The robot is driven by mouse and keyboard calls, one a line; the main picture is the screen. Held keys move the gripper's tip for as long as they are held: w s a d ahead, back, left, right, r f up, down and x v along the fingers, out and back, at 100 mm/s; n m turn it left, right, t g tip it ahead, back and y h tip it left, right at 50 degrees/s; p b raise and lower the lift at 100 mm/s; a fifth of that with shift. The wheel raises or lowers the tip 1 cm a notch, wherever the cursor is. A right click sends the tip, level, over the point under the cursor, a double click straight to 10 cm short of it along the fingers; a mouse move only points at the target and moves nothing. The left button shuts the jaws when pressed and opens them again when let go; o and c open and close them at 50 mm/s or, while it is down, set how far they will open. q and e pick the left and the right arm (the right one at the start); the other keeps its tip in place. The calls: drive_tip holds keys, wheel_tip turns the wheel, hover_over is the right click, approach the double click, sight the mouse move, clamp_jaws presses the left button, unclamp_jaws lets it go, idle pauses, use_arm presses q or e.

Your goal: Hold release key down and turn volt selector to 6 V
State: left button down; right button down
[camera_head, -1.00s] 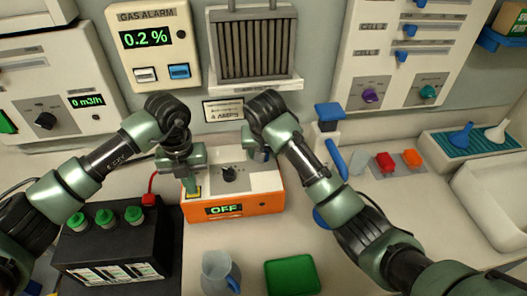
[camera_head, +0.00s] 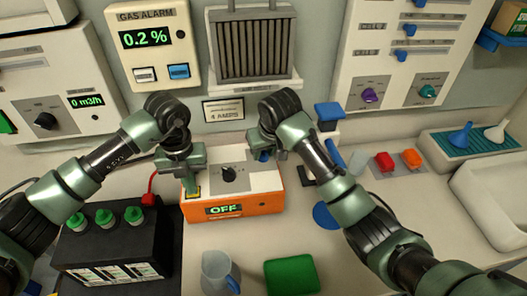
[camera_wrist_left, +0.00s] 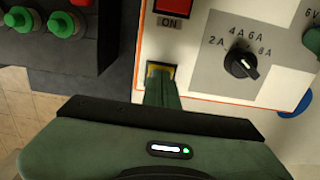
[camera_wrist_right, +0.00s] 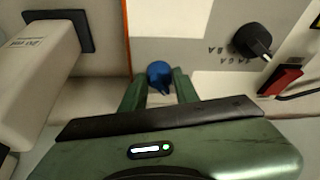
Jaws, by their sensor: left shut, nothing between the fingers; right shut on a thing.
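The charger (camera_head: 262,203) is a white box with an orange front; its display (camera_head: 224,210) reads OFF. My left gripper (camera_head: 192,188) is shut and empty, with its fingertips down at the yellow-edged release key (camera_wrist_left: 160,70) at the box's left. The fingertips cover most of the key, so its depth is hard to judge. My right gripper (camera_wrist_right: 158,88) is shut on the blue volt selector (camera_wrist_right: 159,72) at the box's right. A 6V mark (camera_wrist_left: 308,13) shows near the selector; the selector's exact setting is unclear. A black amp knob (camera_head: 229,174) sits between the grippers.
A black battery (camera_head: 112,245) with green caps stands left of the charger. A clear jug (camera_head: 216,270) and a green tray (camera_head: 291,275) lie in front. A blue-topped white post (camera_head: 328,112) stands behind right. A red ON switch (camera_wrist_left: 168,4) is near the key.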

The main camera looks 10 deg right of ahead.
drive_tip(key=shift+n+y, duration=0.4)
drive_tip(key=shift+n, duration=0.6)
drive_tip(key=shift+r, duration=0.1)
drive_tip(key=c, duration=1.1)
unclamp_jaws()
